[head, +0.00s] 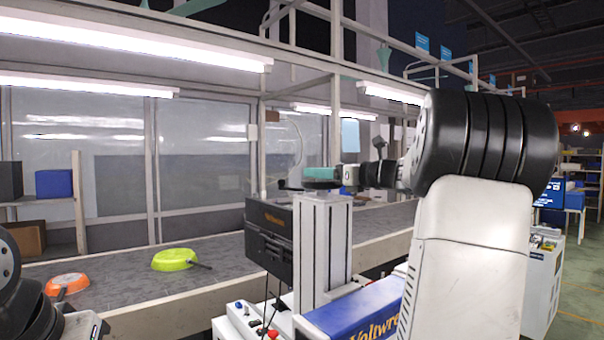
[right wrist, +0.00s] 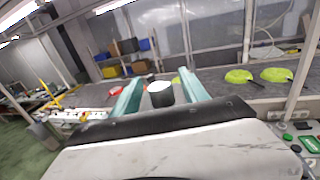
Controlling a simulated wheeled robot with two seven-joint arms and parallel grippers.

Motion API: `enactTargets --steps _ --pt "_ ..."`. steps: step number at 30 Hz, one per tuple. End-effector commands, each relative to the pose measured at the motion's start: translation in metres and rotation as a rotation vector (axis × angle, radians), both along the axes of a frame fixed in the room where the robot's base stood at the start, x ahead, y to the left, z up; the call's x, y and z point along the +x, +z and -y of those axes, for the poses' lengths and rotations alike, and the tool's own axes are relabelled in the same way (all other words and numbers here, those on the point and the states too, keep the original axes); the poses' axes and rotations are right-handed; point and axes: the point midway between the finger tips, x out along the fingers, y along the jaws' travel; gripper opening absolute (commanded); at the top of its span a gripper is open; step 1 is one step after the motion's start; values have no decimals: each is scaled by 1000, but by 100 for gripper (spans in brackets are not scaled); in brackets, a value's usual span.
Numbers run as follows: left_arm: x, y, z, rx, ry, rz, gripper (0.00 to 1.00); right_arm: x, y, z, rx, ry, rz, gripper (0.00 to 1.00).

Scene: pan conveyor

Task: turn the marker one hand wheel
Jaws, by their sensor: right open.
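My right gripper (head: 318,174) has teal fingers and reaches in from the right, level with the top of a grey column. A dark hand wheel (head: 292,186) shows as a thin edge under and beside the fingers, mostly hidden by them. In the right wrist view the fingers of my right gripper (right wrist: 161,78) are apart. A dark upright knob with a white top (right wrist: 160,91) stands between them, with visible gaps to both sides. I cannot tell which marker number the wheel bears. My left gripper is not in view; only black arm parts show at the lower left.
The grey column (head: 325,245) stands beside a black box (head: 268,238) and a blue labelled panel (head: 358,312). Behind runs a conveyor (head: 125,272) with a green pan (head: 174,259) and an orange pan (head: 66,284). A control panel with buttons (head: 250,322) sits in front.

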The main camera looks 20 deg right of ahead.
Motion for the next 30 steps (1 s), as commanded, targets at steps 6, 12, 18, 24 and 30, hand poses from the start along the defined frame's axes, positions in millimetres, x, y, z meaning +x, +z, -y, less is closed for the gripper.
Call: enactTargets --steps 6,12,18,24,30 --pt "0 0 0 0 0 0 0 0 0 0 0 0 0 42" --pt "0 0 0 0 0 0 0 0 0 0 -1 0 1 3" --pt "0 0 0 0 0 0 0 0 0 0 -1 4 1 0" --pt "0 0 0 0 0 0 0 0 0 1 -1 50 -1 0" --pt "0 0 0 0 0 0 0 1 -1 1 0 169 0 0"
